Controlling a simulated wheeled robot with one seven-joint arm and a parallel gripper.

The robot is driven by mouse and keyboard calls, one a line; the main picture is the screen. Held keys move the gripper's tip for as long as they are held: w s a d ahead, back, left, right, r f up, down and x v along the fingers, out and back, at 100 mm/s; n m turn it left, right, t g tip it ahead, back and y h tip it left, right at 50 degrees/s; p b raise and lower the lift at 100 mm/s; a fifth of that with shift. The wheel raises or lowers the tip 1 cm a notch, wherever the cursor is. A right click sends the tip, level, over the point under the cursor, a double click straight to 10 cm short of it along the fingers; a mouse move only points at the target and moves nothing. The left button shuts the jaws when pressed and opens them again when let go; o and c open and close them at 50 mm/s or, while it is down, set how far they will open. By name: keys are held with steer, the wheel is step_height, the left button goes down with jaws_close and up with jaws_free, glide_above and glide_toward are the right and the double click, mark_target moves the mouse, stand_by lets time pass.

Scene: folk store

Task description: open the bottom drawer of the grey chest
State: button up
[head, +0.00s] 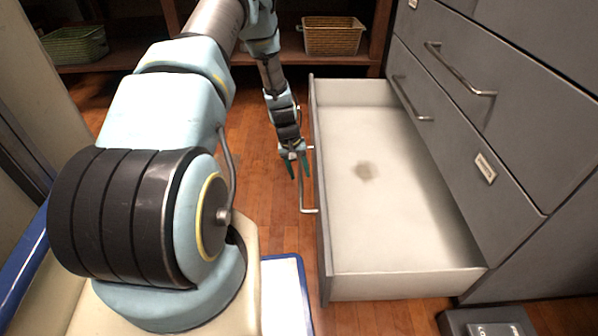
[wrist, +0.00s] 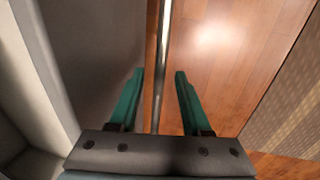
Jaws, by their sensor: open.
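The grey chest (head: 480,130) stands at the right in the head view. Its bottom drawer (head: 390,190) is pulled far out and looks empty, with a dark stain on its pale floor. The drawer's bar handle (head: 302,195) is on its front, facing left. My gripper (head: 295,170) is just left of the drawer front at the handle. In the wrist view my gripper (wrist: 160,95) is open, with its two green fingers on either side of the metal bar handle (wrist: 162,60). I see gaps between the bar and both fingers. The drawer front (wrist: 95,60) fills the left side there.
Closed drawers with bar handles (head: 460,75) are above the open one. Wicker baskets (head: 333,38) sit on a wooden shelf at the back. A dark box (head: 485,320) is on the floor at the lower right. Wooden floor (head: 250,150) is clear left of the drawer.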

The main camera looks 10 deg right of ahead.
step_height(320, 180, up, 11)
steer(key=a+p, duration=0.2)
steer(key=p, duration=0.1)
steer(key=shift+w+f, duration=0.15)
steer(key=shift+f, duration=0.05)
stand_by(0.3)
